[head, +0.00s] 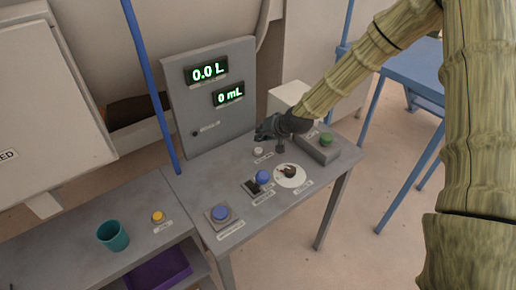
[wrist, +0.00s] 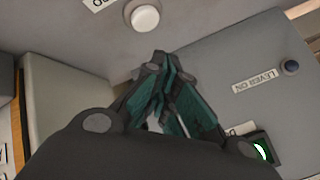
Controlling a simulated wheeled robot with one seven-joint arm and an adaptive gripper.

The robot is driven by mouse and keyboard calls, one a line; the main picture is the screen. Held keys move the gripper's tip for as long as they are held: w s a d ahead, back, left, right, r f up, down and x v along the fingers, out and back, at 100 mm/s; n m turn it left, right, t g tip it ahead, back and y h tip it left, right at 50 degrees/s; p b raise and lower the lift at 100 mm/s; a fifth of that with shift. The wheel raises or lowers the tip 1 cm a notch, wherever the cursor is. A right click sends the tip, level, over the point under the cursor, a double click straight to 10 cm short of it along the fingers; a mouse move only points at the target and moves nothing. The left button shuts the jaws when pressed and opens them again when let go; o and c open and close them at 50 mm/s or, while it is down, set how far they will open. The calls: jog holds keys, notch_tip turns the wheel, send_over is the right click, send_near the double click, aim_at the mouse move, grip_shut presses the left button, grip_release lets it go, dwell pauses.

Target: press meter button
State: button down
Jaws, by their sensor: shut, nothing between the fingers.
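My gripper (head: 264,131) is shut and empty, hanging over the back of the grey console in front of the upright display panel. In the wrist view its closed fingertips (wrist: 160,56) point toward a round white button (wrist: 144,17), with a visible gap in the picture. The same white button (head: 258,152) stands on the console just below my gripper in the head view. The panel has two displays with green digits, "0.0 L" (head: 207,71) and "0 mL" (head: 229,95). Most button labels are too small to read, so I cannot tell which one is named meter.
The console also carries a blue-knobbed lever (head: 262,177), a round white dial (head: 290,173), a blue button (head: 221,213) and a green button (head: 326,139). A teal cup (head: 113,237) and a yellow button (head: 157,216) are on the left bench. A blue post (head: 150,85) stands left of the panel.

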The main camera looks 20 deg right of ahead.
jog(key=shift+r+p, duration=0.6)
jog(key=shift+r, duration=0.7)
